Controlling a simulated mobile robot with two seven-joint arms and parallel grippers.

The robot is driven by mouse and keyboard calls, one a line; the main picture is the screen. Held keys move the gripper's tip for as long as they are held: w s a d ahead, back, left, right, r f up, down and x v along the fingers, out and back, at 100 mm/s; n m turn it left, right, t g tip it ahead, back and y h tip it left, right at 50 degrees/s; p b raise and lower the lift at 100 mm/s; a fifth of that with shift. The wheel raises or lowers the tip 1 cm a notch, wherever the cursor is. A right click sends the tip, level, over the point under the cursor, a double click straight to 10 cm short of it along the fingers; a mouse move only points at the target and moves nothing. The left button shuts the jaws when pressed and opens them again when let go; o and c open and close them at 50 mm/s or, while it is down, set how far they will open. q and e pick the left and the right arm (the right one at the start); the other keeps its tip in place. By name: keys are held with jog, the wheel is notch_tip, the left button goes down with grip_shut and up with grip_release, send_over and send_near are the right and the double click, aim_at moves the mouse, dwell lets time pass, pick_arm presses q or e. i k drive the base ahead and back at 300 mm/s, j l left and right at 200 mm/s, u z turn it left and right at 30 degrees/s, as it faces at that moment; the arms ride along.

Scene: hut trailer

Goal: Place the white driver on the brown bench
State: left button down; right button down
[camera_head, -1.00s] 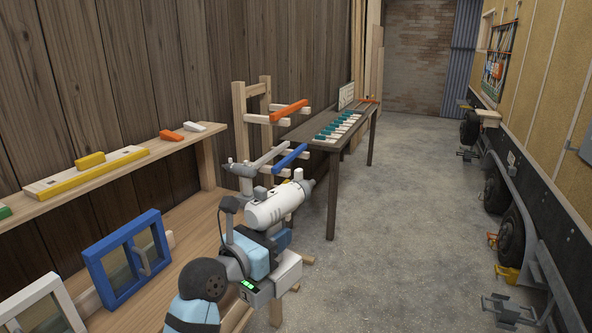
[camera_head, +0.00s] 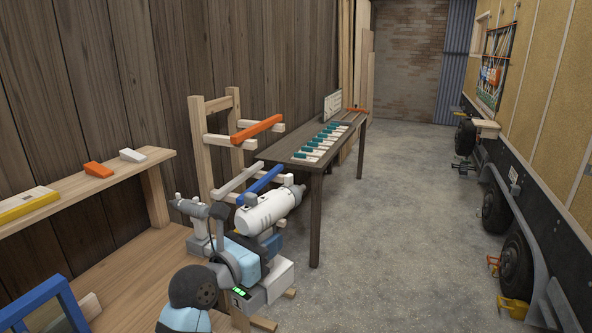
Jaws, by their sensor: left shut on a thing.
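The white driver (camera_head: 264,214) is a white cylinder with a grey nose pointing to the upper right. My left gripper (camera_head: 262,240) is shut on it, below its body, and the fingertips are mostly hidden. The driver shows in front of a timber rack, left of the brown bench's near leg. The brown bench (camera_head: 274,153) is a dark table along the left wall, farther ahead. My right gripper is not in view.
Several teal-and-white pieces (camera_head: 318,143) line the brown bench. A grey driver (camera_head: 196,209) stands on the pale workbench (camera_head: 140,258) at left. The timber rack (camera_head: 236,125) holds orange and blue bars. Open concrete floor (camera_head: 400,220) lies right, bounded by a trailer with wheels (camera_head: 515,250).

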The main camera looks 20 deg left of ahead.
aim_at(174, 272)
jog(key=i+u, duration=0.2)
jog(key=i, duration=0.25)
jog(key=i+l+u, duration=0.2)
jog(key=i, duration=0.25)
jog(key=i+l+u, duration=0.2)
jog(key=i+u, duration=0.25)
jog(key=i+l+u, duration=0.6)
jog(key=u, duration=0.25)
jog(key=i+l+u, duration=0.2)
jog(key=l+u, duration=0.25)
jog(key=i+l+u, duration=0.15)
jog(key=l, duration=0.25)
jog(key=l+u, duration=0.15)
jog(key=l, duration=0.25)
